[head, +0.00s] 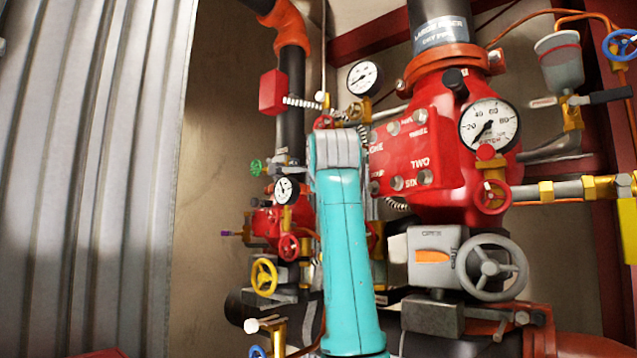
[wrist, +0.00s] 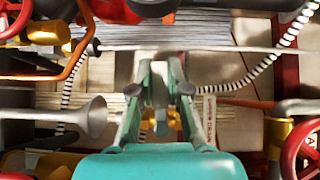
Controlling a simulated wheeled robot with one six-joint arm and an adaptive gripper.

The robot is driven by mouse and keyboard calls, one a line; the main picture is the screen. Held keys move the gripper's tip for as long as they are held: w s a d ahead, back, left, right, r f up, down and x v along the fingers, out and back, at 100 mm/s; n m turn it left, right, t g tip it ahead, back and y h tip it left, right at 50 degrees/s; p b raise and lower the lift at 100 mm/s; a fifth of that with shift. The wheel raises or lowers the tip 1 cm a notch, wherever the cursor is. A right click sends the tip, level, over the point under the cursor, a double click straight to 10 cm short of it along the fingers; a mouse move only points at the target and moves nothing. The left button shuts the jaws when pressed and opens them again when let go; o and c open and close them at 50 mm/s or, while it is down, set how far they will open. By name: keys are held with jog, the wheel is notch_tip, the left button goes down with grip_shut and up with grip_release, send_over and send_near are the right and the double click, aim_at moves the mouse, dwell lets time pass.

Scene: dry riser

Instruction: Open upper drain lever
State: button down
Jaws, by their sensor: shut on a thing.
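My gripper (wrist: 160,78) shows in the middle of the wrist view, its fingers drawn close together. It is shut on a small part that its fingers mostly hide, and I cannot tell if that part is the upper drain lever. A brass-coloured piece (wrist: 160,127) shows between the finger links. In the head view my teal arm rises in the middle and hides the gripper and what it holds. A dark lever handle (head: 606,96) on a brass valve (head: 572,116) sits under a grey cup at the upper right, apart from my arm.
A large red valve body (head: 420,150) with a gauge (head: 490,125) stands right of my arm. A grey handwheel (head: 492,267) sits below it. A smaller red valve assembly with a yellow handwheel (head: 264,277) stands left. A corrugated metal panel (head: 90,170) fills the far left.

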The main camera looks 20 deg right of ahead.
jog(key=shift+s+d+f+n+g+h, duration=0.2)
jog(key=shift+s+f+n+g+h, duration=0.3)
jog(key=shift+n+g, duration=0.7)
jog(key=shift+s+d+f+n+g+h, duration=0.15)
jog(key=shift+f+n+g, duration=0.6)
jog(key=shift+g, duration=0.8)
jog(key=shift+s+d+f+n+g+h, duration=0.2)
jog(key=shift+f+n+g+h, duration=0.25)
jog(key=shift+n+g, duration=0.75)
jog(key=shift+f, duration=0.1)
jog(key=c, duration=1.1)
grip_release()
jog(key=shift+s, duration=0.1)
jog(key=v, duration=1.1)
jog(key=shift+s+a+r, duration=0.1)
jog(key=shift+s+r, duration=0.1)
jog(key=shift+r, duration=0.25)
